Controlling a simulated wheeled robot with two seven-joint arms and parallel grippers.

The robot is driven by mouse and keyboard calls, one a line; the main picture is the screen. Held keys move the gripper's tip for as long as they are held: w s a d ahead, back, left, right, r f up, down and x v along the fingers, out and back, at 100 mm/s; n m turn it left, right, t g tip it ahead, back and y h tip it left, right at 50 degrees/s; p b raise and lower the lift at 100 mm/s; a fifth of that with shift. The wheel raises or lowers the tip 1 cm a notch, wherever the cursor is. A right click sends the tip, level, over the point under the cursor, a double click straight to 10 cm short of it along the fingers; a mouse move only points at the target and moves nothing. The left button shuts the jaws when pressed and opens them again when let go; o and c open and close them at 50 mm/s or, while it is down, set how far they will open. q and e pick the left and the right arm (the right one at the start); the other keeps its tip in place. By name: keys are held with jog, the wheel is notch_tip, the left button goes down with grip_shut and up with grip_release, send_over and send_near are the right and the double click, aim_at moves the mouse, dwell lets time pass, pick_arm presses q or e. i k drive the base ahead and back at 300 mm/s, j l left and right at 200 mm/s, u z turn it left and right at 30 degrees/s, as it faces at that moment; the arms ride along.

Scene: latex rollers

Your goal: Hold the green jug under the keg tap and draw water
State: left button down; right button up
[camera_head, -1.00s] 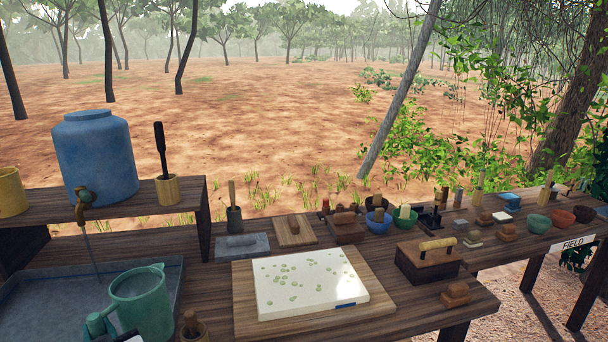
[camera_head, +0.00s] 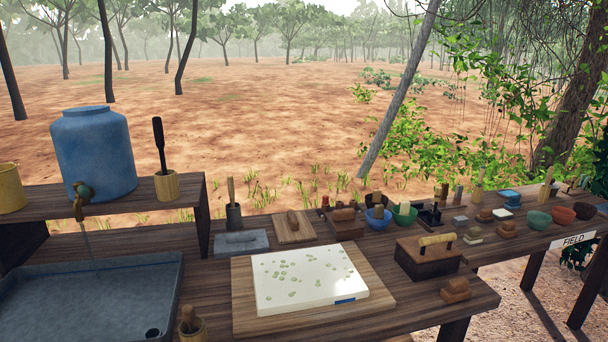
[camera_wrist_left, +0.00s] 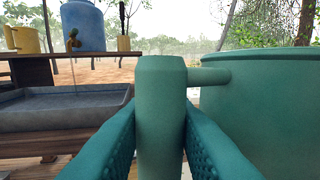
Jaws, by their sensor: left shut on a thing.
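The green jug (camera_wrist_left: 275,100) fills the right side of the left wrist view; its inside is hidden. My left gripper (camera_wrist_left: 160,125) is shut on the jug's upright handle, a ribbed teal finger on each side. Neither the jug nor a gripper shows in the head view. The blue keg (camera_head: 95,155) stands on the raised shelf at the left, and its tap (camera_head: 82,198) points down over the grey basin (camera_head: 100,275). A thin stream runs below the tap, and it also shows in the left wrist view (camera_wrist_left: 73,70). The jug is away from the stream.
A yellow cup (camera_head: 12,188) and a wooden pot with a dark-handled tool (camera_head: 167,188) flank the keg. A wooden pot (camera_head: 192,330) stands right of the basin. A white slab on a board (camera_head: 308,280) lies further right, with several bowls and blocks beyond.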

aim_at(81, 187)
jog(key=u, duration=1.5)
jog(key=i+j+u, duration=0.1)
jog(key=i+j, duration=0.5)
jog(key=i, duration=0.05)
